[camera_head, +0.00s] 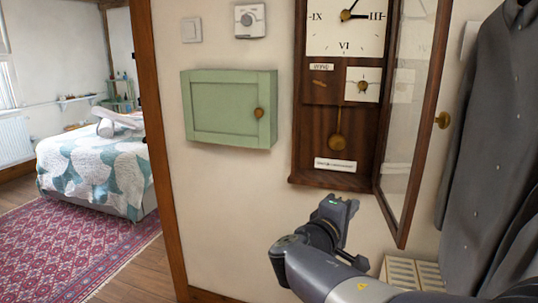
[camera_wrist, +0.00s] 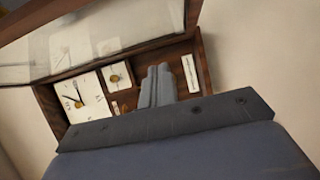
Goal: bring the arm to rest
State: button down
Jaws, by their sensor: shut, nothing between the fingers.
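My gripper (camera_head: 338,211) is below the wall clock in the head view, in front of the wall. It touches nothing that I can see. In the wrist view my gripper (camera_wrist: 158,70) has its fingers together and nothing between them, with the clock behind it. The clock (camera_head: 318,150) has a dark wood case, a large dial, a small dial and a pendulum. Its glass door (camera_head: 408,110) stands open to the right. The clock case also shows in the wrist view (camera_wrist: 205,60), tilted, with the open door (camera_wrist: 110,35) across the upper left.
A green wall cabinet (camera_head: 225,108), shut, hangs left of the clock. A dark coat (camera_head: 485,150) hangs at the right, near my arm. A slatted box (camera_head: 400,272) is low behind my arm. A doorway at the left opens on a bed (camera_head: 95,170) and a rug (camera_head: 75,235).

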jog(key=w+a+m+g+h+p, duration=0.1)
jog(key=w+a, duration=0.3)
jog(key=a, duration=0.3)
jog(key=v, duration=0.9)
jog(key=shift+s+b, duration=0.25)
jog(key=shift+b, duration=0.15)
jog(key=shift+d+f, duration=0.1)
